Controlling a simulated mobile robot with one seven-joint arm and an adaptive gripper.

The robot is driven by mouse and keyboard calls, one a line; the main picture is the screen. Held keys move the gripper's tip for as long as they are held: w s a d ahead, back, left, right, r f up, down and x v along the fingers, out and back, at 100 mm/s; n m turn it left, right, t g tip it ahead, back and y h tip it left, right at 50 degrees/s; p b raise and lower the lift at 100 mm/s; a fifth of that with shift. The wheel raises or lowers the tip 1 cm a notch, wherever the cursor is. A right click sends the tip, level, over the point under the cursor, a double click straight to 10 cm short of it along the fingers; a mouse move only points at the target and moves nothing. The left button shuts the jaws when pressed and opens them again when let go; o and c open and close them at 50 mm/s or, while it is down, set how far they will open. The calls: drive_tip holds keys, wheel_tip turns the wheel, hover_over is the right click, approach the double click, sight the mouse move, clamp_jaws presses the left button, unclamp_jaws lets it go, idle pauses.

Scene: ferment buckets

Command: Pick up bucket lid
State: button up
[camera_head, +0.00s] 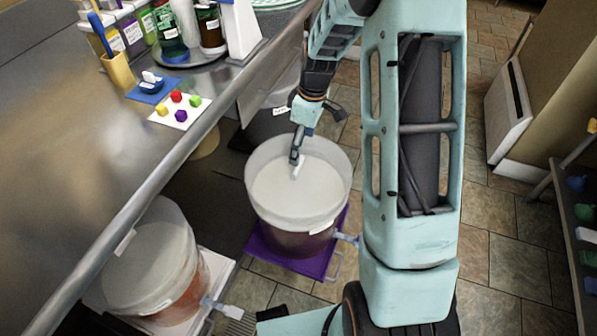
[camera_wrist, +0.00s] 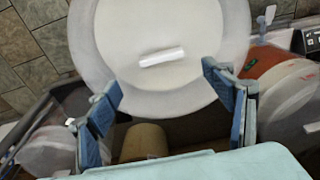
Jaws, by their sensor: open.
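My gripper (camera_head: 296,157) is over the far part of the bucket, close to the handle. In the wrist view its blue fingers (camera_wrist: 160,88) are wide apart and empty, with the handle beyond them. I cannot tell the exact gap to the lid.
A spigot (camera_head: 346,238) sticks out right of the bucket. Tiled floor (camera_head: 510,235) is open at right.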

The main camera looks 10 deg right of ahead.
sight(298, 169)
drive_tip(key=f, duration=0.2)
drive_tip(key=f+b, duration=0.1)
drive_tip(key=f, duration=0.2)
drive_tip(key=f+b, duration=0.1)
drive_tip(key=f, duration=0.1)
drive_tip(key=shift+w+a+f, duration=0.15)
drive_tip(key=shift+a+f, duration=0.25)
drive_tip(key=shift+r, duration=0.1)
drive_tip(key=c, duration=1.5)
